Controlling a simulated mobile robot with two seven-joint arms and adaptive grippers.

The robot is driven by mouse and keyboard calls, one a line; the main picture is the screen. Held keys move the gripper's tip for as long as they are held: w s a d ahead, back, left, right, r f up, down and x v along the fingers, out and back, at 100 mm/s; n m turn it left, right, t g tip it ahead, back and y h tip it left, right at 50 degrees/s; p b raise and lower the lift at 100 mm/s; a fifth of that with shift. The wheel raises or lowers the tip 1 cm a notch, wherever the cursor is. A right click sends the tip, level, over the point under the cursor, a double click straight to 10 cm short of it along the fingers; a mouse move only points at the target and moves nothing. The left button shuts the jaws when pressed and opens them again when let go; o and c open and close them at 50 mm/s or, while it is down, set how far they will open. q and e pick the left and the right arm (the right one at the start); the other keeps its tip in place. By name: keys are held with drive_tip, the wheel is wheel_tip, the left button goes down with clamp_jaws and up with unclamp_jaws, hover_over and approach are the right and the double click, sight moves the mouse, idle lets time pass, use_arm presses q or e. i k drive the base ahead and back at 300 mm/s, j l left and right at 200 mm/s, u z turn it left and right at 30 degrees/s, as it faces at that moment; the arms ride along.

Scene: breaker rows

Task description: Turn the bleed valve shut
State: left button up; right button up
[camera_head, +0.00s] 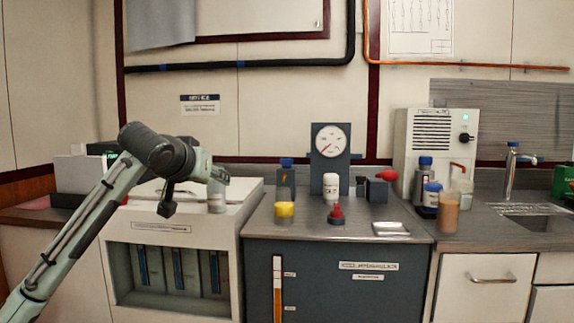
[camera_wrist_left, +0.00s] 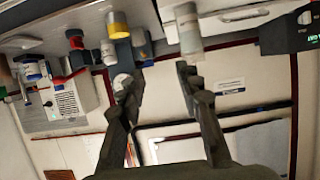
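I cannot tell for sure which fitting is the bleed valve. On the dark bench, a red knob on a black base (camera_head: 336,214) stands in front of a white bottle. A dark block with a red knob at its side (camera_head: 387,175) sits behind it, right of the pressure gauge (camera_head: 330,141). Red parts also show in the left wrist view (camera_wrist_left: 75,40). My left gripper (camera_head: 168,204) is above the pale cabinet at left, well apart from both red knobs. In the left wrist view its fingers (camera_wrist_left: 155,78) are spread, with nothing held between them. My right gripper is not in view.
A grey cylinder (camera_head: 216,190) stands on the pale cabinet close to my left gripper. A yellow-topped container (camera_head: 284,211), a blue-capped bottle (camera_head: 287,178) and a white bottle (camera_head: 331,186) crowd the bench. A metal tray (camera_head: 390,229) lies at the right front. Several bottles stand farther right.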

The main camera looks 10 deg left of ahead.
sight(286, 163)
drive_tip(key=i+l, duration=0.2)
drive_tip(key=i, duration=0.3)
drive_tip(key=i+l, duration=0.25)
drive_tip(key=i, duration=0.25)
drive_tip(key=i+l, duration=0.2)
drive_tip(key=i, duration=0.25)
drive_tip(key=i+u, duration=0.05)
